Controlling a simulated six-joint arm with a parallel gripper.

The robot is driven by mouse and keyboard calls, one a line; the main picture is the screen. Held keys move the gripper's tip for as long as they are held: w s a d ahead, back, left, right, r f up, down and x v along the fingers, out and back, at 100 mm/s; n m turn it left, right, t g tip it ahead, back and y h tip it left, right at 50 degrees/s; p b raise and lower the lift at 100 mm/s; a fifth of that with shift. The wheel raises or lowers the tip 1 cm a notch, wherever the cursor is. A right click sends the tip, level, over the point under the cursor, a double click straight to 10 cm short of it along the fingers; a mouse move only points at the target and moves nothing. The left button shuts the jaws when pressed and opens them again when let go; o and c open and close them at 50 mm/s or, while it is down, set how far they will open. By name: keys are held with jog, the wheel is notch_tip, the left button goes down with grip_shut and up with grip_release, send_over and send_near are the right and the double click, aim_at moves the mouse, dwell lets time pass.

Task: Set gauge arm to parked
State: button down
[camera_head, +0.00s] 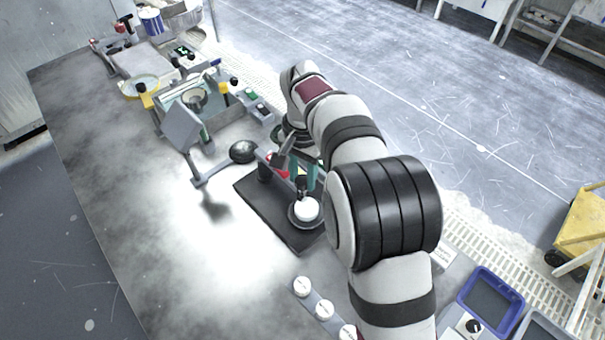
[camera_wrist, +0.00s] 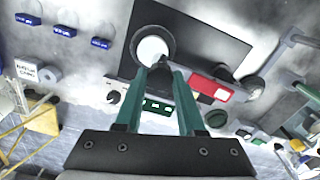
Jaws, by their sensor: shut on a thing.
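A gauge stand has a dark base plate (camera_head: 270,222) on the bench, with a white round disc (camera_head: 307,209) in a dark ring at its right end. The disc also shows in the wrist view (camera_wrist: 151,48). My gripper (camera_head: 303,180) has teal fingers and reaches down over the plate beside the disc. In the wrist view, the fingertips (camera_wrist: 166,70) close on a small dark knob (camera_wrist: 163,62) at the disc's near edge, which looks like part of the gauge arm. The fingers hide most of the arm, so its exact angle cannot be told.
A red block (camera_wrist: 210,88) stands close beside the fingers. A black ball knob (camera_head: 244,151) and a tilted grey panel (camera_head: 181,128) stand to the left. The bench's left side is clear.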

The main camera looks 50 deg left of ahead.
jog(key=shift+s, duration=0.15)
jog(key=shift+s+m, duration=0.5)
jog(key=s+a+m, duration=0.7)
jog(key=s+m, duration=0.4)
jog(key=shift+s+a, duration=0.25)
dwell(0.3)
jog(key=c, duration=0.5)
grip_release()
